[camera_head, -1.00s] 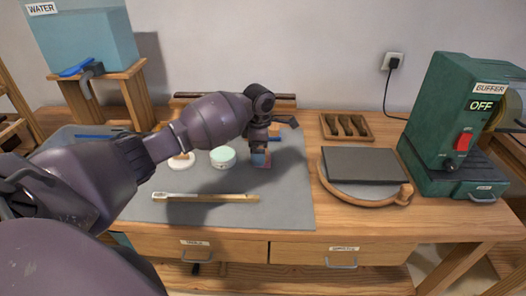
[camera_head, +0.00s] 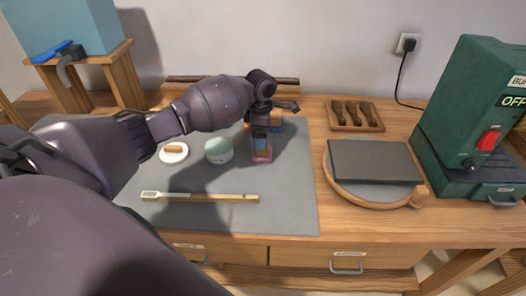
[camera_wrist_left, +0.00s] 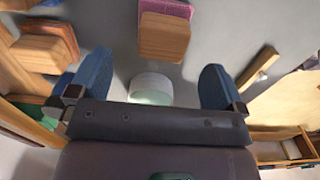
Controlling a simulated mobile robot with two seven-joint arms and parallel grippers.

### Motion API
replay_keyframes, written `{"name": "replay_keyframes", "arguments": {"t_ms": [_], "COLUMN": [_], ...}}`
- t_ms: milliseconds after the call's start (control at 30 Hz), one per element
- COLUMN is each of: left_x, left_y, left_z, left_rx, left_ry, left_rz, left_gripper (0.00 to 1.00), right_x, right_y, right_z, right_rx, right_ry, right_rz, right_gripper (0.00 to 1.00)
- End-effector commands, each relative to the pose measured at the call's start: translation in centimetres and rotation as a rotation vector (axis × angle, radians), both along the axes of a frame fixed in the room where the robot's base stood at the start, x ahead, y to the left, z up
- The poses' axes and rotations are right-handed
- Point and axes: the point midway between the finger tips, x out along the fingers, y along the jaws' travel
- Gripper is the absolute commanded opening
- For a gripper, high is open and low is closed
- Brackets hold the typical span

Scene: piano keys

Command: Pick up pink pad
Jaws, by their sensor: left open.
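A small pink pad (camera_head: 262,157) lies on the grey mat (camera_head: 215,215), partly hidden by my left gripper (camera_head: 261,143). What looks like the same pad (camera_wrist_left: 165,36), a pinkish-tan block with a pink edge, is at the top of the left wrist view, beyond the fingers. My left gripper (camera_wrist_left: 155,68) is open, its blue fingers wide apart, with nothing gripped. An orange-brown block (camera_wrist_left: 45,50) shows beside its left finger; orange and blue pieces (camera_head: 275,124) also show behind the gripper. My right gripper is not in view.
A round jar with a pale green lid (camera_head: 218,150) stands left of the gripper. A white dish (camera_head: 173,152) and a wooden stick brush (camera_head: 200,197) lie on the mat. A dark slab on a wooden stand (camera_head: 375,162) and the green buffer machine (camera_head: 470,120) are to the right.

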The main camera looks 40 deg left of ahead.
Motion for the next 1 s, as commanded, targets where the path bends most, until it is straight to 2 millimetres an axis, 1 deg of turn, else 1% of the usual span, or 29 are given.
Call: {"name": "replay_keyframes", "arguments": {"t_ms": [33,267,367,500,600,867,967,1000], "left_x": [0.0,0.0,-0.1,-0.1,-0.1,-0.1,-0.1,-0.1], "left_y": [0.0,-0.1,-0.3,-0.6,-0.6,-0.6,-0.6,-0.6], "left_z": [-0.9,-2.1,-3.3,-5.4,-6.4,-6.5,-6.5,-6.5], "left_rx": [0.0,0.0,0.001,0.002,0.002,0.001,0.001,0.001], "left_ry": [0.004,0.001,0.004,0.005,0.003,0.0,0.0,0.001], "left_rz": [0.0,0.0,-0.001,0.0,0.0,0.0,0.0,0.0], "left_gripper": [0.96,0.96,0.96,0.96,0.96,0.96,0.82,0.76], "right_x": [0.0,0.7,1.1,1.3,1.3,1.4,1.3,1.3], "right_y": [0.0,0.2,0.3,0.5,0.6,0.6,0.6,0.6], "right_z": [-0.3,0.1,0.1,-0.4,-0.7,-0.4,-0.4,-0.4], "right_rx": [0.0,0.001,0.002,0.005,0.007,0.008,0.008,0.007], "right_ry": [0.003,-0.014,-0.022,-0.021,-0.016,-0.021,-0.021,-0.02], "right_rz": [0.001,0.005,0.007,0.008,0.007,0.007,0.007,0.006], "right_gripper": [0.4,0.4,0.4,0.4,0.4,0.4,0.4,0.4]}}
